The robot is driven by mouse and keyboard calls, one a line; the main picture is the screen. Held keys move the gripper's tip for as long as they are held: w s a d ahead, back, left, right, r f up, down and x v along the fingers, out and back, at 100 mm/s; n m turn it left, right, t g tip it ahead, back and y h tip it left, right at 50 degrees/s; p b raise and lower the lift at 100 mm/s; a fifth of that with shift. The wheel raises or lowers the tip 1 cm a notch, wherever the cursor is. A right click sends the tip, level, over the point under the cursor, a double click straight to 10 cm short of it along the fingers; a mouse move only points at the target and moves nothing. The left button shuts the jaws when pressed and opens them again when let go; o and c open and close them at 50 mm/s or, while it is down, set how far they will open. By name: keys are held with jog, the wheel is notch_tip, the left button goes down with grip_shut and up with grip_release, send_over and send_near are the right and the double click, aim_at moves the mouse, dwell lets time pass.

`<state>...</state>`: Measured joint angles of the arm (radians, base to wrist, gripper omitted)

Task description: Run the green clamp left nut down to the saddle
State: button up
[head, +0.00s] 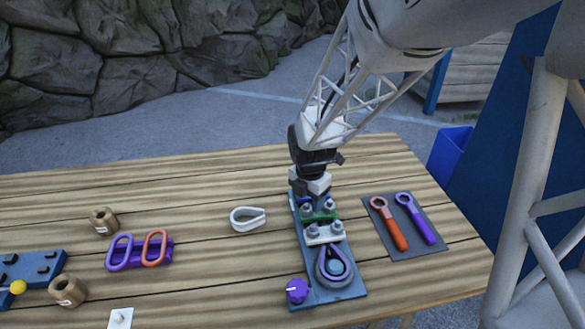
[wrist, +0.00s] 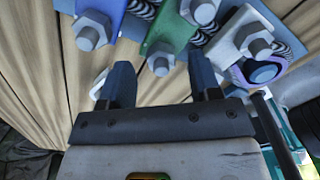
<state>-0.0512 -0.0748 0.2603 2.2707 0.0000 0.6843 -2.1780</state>
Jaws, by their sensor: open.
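The green clamp (head: 321,217) sits on the blue-grey board between a white clamp (head: 325,234) and a blue clamp mostly hidden by my gripper. In the wrist view, the green clamp (wrist: 170,28) has a grey hex nut (wrist: 160,62) on its near side, taken as the left one, and another nut (wrist: 203,10) on its far side. My gripper (head: 311,192) is low over the board's far end. In the wrist view its fingers (wrist: 162,72) stand apart and empty, with the near nut between them in the picture. I cannot tell the gap between nut and saddle.
The blue clamp (wrist: 92,12) and its nut crowd one side; the white clamp (wrist: 240,32) crowds the other. A purple knob (head: 297,291) is at the board's front. Orange (head: 391,228) and purple (head: 418,220) wrenches lie right; a white thimble (head: 247,218) lies left.

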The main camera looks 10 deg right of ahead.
jog(key=shift+f, duration=1.15)
jog(key=c, duration=0.9)
